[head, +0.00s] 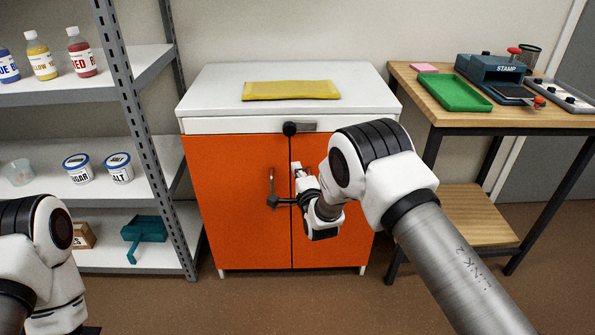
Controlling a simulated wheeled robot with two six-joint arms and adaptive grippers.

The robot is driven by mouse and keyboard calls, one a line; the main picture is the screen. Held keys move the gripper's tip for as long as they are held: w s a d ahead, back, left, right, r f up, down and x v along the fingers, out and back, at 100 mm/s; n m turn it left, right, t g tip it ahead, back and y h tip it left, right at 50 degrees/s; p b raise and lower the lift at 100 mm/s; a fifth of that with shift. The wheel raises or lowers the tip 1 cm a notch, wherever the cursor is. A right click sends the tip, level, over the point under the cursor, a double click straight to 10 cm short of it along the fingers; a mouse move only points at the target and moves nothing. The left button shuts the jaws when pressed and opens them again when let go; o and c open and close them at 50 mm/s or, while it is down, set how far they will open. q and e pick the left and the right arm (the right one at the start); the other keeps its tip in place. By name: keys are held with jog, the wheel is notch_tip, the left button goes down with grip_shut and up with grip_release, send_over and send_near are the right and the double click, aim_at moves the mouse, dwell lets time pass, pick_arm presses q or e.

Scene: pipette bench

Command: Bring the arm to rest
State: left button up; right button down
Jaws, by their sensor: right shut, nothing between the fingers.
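My right arm reaches in from the lower right to the front of an orange cabinet (235,230) with a white top. Its gripper (274,201) is shut and empty, with its dark tip in front of the left door, by the upright metal handle (271,178). I cannot tell whether it touches the handle. My right forearm and wrist cover much of the right door. Part of my left arm shows at the lower left; its gripper is out of view.
A yellow folded cloth or pad (291,90) lies on the cabinet top. A grey shelf rack (140,110) with bottles and tubs stands close on the left. A wooden table (450,111) with a green tray (459,93) and a stamp machine (492,72) stands on the right. Both cabinet doors look closed.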

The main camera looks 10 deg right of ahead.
jog(key=s+a+p, duration=0.2)
jog(key=s, duration=0.8)
jog(key=s+d+f+g+h, duration=0.2)
jog(key=s+d+f+g, duration=0.2)
jog(key=s+d+f, duration=0.45)
jog(key=s+d+f+n+g+y, duration=0.1)
jog(key=s+f+n+g, duration=0.5)
jog(key=s, duration=0.6)
jog(key=s+f+n+g, duration=0.2)
jog(key=s+f+g, duration=0.2)
jog(key=s+f, duration=0.5)
jog(key=s+r+n+g, duration=0.2)
jog(key=s+n+g, duration=0.2)
jog(key=s+n, duration=0.6)
pick_arm(q)
notch_tip(320, 180, up, 24)
jog(key=p, duration=2.2)
jog(key=shift+r, duration=0.25)
pick_arm(e)
notch_tip(320, 180, up, 22)
jog(key=s, duration=0.2)
jog(key=shift+s+a+r+m+y, duration=0.15)
jog(key=shift+a+m+y, duration=0.15)
jog(key=shift+a, duration=0.05)
